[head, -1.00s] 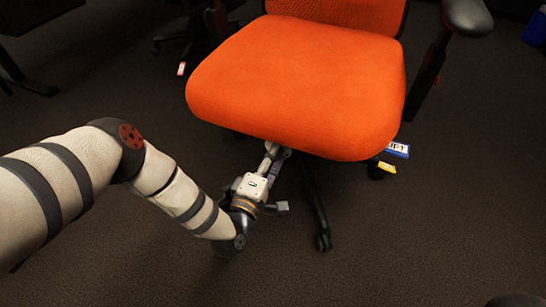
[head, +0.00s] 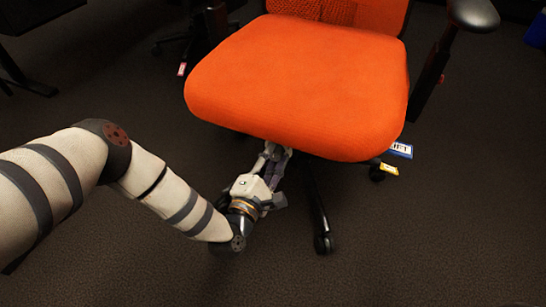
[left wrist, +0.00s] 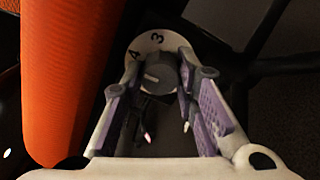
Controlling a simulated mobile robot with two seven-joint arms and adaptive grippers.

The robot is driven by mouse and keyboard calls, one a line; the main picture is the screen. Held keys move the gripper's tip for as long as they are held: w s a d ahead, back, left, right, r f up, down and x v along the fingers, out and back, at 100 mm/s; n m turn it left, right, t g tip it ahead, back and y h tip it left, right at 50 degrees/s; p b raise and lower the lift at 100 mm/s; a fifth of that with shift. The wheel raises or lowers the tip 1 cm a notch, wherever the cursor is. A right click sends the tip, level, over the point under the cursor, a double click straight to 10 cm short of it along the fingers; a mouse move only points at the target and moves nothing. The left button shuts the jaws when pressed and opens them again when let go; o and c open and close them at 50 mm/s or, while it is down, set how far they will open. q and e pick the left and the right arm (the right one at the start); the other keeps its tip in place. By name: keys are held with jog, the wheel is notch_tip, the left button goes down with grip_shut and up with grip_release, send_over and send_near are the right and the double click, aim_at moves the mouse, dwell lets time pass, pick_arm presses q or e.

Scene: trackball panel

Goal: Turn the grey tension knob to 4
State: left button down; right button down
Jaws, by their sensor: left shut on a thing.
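A white mark on the knob points left in that view, below the 4. My left gripper (left wrist: 158,92) is shut on the knob, one finger on each side. In the head view my left gripper (head: 272,158) reaches under the front edge of the orange chair seat (head: 300,85), which hides the knob and the dial. My right gripper is not in view.
A blue-edged "LIFT" tag (head: 400,149) and a yellow tag (head: 389,169) stick out at the seat's right side. A black chair leg (head: 319,215) with a caster stands right of my gripper. The dark carpet (head: 430,240) at the front right is clear.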

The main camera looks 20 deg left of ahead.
pick_arm(q)
jog(key=shift+s+f, duration=0.1)
jog(key=shift+f, duration=0.15)
jog(key=c, duration=1.4)
grip_release()
jog(key=shift+o, duration=0.8)
jog(key=shift+r, duration=0.1)
jog(key=s, duration=1.2)
jog(key=shift+a, duration=0.2)
